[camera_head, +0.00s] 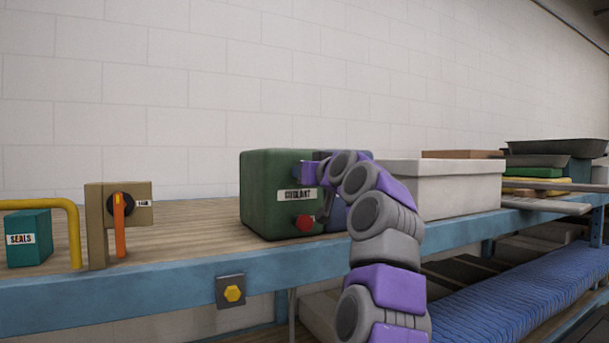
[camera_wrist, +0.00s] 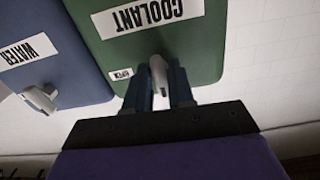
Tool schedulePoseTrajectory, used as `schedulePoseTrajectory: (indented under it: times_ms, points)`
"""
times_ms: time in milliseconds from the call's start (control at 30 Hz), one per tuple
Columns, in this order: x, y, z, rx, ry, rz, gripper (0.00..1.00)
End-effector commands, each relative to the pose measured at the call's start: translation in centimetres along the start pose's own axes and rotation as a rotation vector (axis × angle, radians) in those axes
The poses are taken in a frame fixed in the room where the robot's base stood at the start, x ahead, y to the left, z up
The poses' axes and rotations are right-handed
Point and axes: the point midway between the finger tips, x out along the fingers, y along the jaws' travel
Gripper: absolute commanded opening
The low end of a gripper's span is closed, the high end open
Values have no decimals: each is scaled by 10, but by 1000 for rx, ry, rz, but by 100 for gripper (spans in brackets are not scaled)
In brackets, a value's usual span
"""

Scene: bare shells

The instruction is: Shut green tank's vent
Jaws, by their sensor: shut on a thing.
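The green tank (camera_head: 262,205) stands on the workbench in the head view, with a COOLANT label (camera_head: 296,195) and a red round part (camera_head: 304,223) low on its front. In the wrist view the green tank (camera_wrist: 205,48) fills the upper middle, its COOLANT label upside down. A pale grey vent lever (camera_wrist: 158,70) sticks out of the tank between the two fingers of my gripper (camera_wrist: 160,85), which is shut on it. A small tag (camera_wrist: 121,74), seemingly reading OPEN, sits beside the lever. My arm hides part of the tank's right side in the head view.
A blue tank (camera_wrist: 50,60) labelled WATER, with its own pale lever (camera_wrist: 42,98), stands beside the green one. A white bin (camera_head: 455,190) is to the right. A tan block with an orange handle (camera_head: 119,225), a yellow bent pipe (camera_head: 74,230) and a teal SEALS box (camera_head: 28,240) are left.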

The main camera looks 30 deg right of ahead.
Motion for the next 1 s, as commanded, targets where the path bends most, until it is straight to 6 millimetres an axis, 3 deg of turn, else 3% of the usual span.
schedulePoseTrajectory:
  times_ms: [667,700,833,1000]
  points:
    - [-1,0,-3,-57,5,0,0]
    - [-2,0,-3,-57,5,0,27]
    - [-2,0,-3,-57,5,0,39]
    - [-3,-1,-3,-57,5,0,40]
